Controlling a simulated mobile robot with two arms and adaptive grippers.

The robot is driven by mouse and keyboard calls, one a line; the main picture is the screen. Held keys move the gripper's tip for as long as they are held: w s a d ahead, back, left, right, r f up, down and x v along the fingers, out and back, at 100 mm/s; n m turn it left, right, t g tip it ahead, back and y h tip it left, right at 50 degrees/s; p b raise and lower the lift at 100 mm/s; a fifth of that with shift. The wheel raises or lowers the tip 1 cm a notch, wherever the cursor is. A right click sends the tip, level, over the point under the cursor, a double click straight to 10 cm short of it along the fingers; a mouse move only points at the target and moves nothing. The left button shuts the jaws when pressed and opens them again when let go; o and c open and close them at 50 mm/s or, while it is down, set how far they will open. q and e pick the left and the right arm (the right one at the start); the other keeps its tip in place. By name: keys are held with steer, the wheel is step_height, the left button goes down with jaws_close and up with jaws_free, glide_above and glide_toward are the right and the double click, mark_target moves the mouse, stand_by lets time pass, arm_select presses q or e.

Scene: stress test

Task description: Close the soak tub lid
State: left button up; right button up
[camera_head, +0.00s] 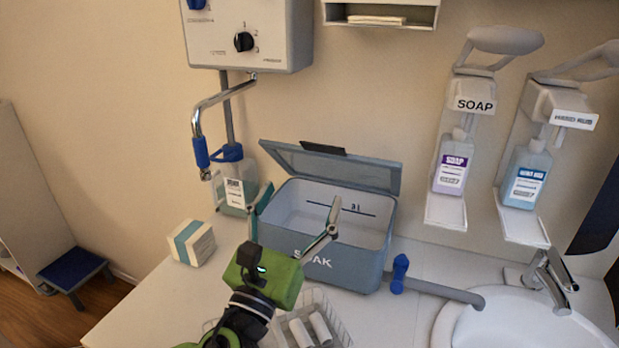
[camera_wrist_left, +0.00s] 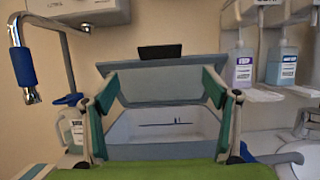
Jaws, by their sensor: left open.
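The grey-blue soak tub (camera_head: 340,262), labelled SOAK, stands on the counter against the wall. Its lid (camera_head: 335,168) is raised and leans back at the hinge side, with a dark handle (camera_head: 323,148) on its top edge. The tub's inside shows pale and empty, with a dark level line. My left gripper (camera_head: 293,207) is open and empty in front of the tub, its fingers spread at the near rim. In the left wrist view the lid (camera_wrist_left: 160,85) and the handle (camera_wrist_left: 160,51) show beyond the two fingers. My right gripper is not in view.
A bottle (camera_head: 236,185) stands left of the tub under a blue-sleeved spout (camera_head: 201,150). A small box (camera_head: 192,243) is on the counter's left. A wire basket (camera_head: 312,322) is in front, a tap pipe and sink (camera_head: 520,322) right. Soap dispensers (camera_head: 451,165) hang on the wall.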

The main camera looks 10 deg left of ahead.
arm_select(q)
steer(key=shift+v, duration=0.9)
